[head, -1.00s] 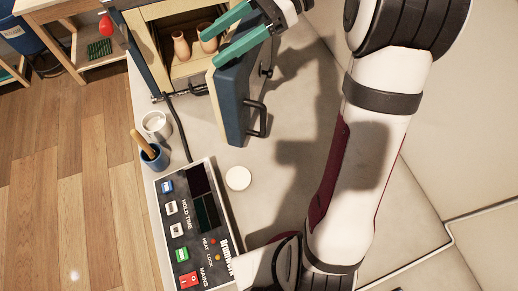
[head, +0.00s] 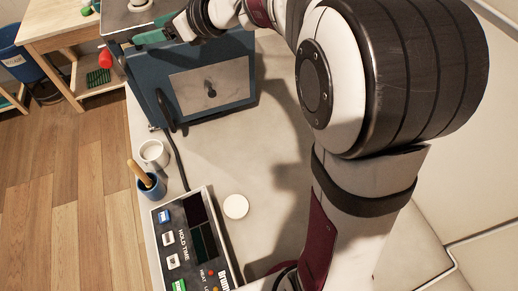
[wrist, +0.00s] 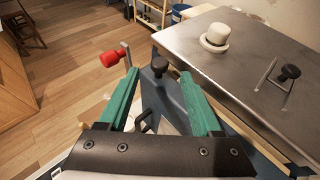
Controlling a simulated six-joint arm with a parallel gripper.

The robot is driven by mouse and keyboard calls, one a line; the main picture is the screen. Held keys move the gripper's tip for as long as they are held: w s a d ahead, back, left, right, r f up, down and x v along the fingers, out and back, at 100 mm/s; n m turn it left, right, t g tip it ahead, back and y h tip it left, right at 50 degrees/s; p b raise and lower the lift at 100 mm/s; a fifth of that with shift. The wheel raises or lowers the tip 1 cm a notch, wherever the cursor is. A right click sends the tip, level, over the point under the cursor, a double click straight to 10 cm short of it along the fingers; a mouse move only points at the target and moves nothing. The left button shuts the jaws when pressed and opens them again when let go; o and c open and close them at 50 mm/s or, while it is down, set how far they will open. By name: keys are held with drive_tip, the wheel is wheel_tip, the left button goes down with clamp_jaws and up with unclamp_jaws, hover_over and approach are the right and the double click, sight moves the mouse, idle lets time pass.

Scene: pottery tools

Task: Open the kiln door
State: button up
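The blue kiln door (head: 240,80) shows its outer face with a silver panel and a dark knob. Its dark bar handle (head: 165,110) is near its left edge. The door covers the kiln opening, and the pots inside are hidden; I cannot tell whether it is fully shut. My gripper (head: 145,40) is at the top left of the kiln. In the wrist view, the teal fingers of my gripper (wrist: 160,82) are apart, with a blue part and a black knob (wrist: 160,65) between or just beyond them. I see no grip on anything.
The kiln's steel top (wrist: 235,55) carries a white plug (wrist: 215,38) and a black-knobbed fitting (wrist: 288,73). A red knob (wrist: 110,59) on a rod is beside the kiln. A control box (head: 185,240), blue pot (head: 150,185), white cup (head: 153,152) and white disc (head: 236,206) are in front.

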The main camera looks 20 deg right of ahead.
drive_tip(key=v, duration=1)
drive_tip(key=s+a+f+n+g+h, duration=0.1)
drive_tip(key=s+a+f+n+g, duration=0.2)
drive_tip(key=s+f+n, duration=0.35)
drive_tip(key=s+a+f+n+g+h, duration=0.1)
drive_tip(key=s+a+f+n+g, duration=0.2)
drive_tip(key=s, duration=0.6)
drive_tip(key=s+d+f+n+g+h, duration=0.2)
drive_tip(key=s+d+f+n+h, duration=0.1)
drive_tip(key=s+n, duration=0.3)
drive_tip(key=s+d+f+n+g+h, duration=0.1)
drive_tip(key=s+d+f+n+h, duration=0.1)
drive_tip(key=s+f+n, duration=0.3)
drive_tip(key=s+d+n, duration=0.1)
drive_tip(key=s, duration=0.3)
drive_tip(key=shift+f+g+h, duration=0.35)
drive_tip(key=shift+g+h, duration=0.05)
drive_tip(key=shift+d, duration=0.1)
